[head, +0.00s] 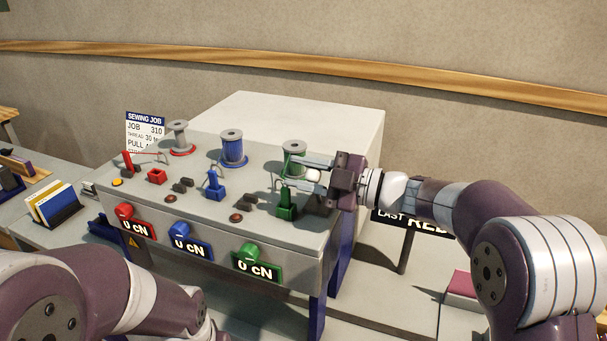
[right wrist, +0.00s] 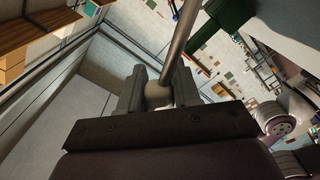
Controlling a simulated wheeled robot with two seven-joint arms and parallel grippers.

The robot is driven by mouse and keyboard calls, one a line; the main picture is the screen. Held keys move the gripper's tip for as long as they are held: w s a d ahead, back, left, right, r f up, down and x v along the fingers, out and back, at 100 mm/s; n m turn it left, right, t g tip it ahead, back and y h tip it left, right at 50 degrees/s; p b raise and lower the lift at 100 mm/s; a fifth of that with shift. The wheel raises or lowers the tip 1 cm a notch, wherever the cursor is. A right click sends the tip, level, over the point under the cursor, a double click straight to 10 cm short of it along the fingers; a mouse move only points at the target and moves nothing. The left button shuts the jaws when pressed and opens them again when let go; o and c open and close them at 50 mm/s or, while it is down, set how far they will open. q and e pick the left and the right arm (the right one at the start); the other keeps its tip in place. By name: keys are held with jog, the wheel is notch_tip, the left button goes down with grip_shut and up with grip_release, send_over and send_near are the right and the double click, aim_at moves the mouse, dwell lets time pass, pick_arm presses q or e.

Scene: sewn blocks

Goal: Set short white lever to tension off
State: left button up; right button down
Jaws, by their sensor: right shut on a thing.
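The short white lever's pale knob (head: 313,176) shows between the fingers of my right gripper (head: 285,172), at the right end of the grey panel. My right gripper comes in from the right and is shut on this knob. In the right wrist view the white knob (right wrist: 158,95) sits between both fingers (right wrist: 158,88), with a metal rod (right wrist: 180,45) running up from it. The fingers hide part of the lever's base. My left arm shows low at the left, but its gripper is out of the picture.
The grey machine panel (head: 140,195) carries red, blue and green spools, levers and knobs. A green block (head: 287,205) stands just below my right gripper, and the green spool (head: 294,152) stands close behind. Three displays (head: 257,268) read "0 cN". A sign (head: 410,222) stands right.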

jog(key=c, duration=0.9)
grip_release()
jog(key=shift+s, duration=0.15)
